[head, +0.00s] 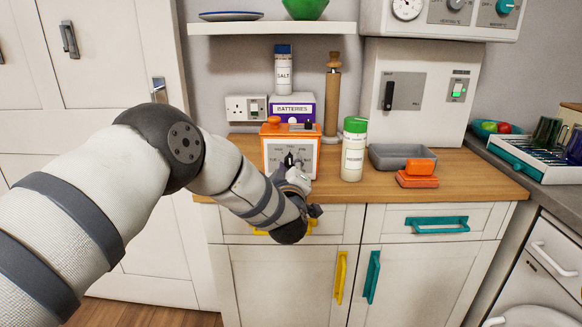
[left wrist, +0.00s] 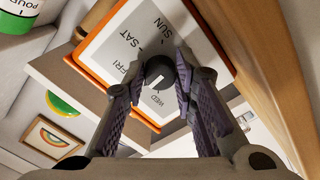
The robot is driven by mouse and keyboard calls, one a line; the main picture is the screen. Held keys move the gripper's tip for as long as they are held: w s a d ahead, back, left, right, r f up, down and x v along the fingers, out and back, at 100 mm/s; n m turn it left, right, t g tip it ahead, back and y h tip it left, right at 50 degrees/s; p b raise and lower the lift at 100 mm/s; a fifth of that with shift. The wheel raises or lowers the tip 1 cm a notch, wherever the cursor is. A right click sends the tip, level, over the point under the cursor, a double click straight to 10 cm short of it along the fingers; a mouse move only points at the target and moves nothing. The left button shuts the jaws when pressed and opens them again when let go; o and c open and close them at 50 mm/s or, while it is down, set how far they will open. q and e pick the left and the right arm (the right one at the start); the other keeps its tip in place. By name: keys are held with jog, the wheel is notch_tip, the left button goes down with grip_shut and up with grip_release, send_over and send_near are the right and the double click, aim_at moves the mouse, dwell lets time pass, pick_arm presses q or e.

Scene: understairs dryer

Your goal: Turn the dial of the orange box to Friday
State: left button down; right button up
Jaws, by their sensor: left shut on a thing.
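The orange box (head: 289,130) stands upright on the wooden counter, with a pale front panel carrying day labels. Its dark round dial (left wrist: 159,72) shows in the left wrist view with SUN, SAT, FRI and WED printed around it. A white mark on the dial points to the WED side, but its exact setting is hard to tell. My left gripper (head: 291,172) is at the box front; in the left wrist view its fingers (left wrist: 160,66) are shut on the dial, one on each side. My gripper hides part of the panel in the head view. My right gripper is out of view.
A white jar with a green lid (head: 353,150) stands close right of the box. A batteries box (head: 292,107) and a wooden mill (head: 332,100) stand behind. A shelf (head: 270,28) hangs above.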

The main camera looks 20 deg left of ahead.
pick_arm(q)
jog(key=m, duration=0.5)
jog(key=shift+m, duration=0.3)
jog(key=shift+a+m, duration=0.1)
jog(key=shift+m, duration=1.9)
jog(key=c, duration=1.3)
grip_release()
jog(key=v, duration=1.2)
jog(key=shift+s, duration=0.1)
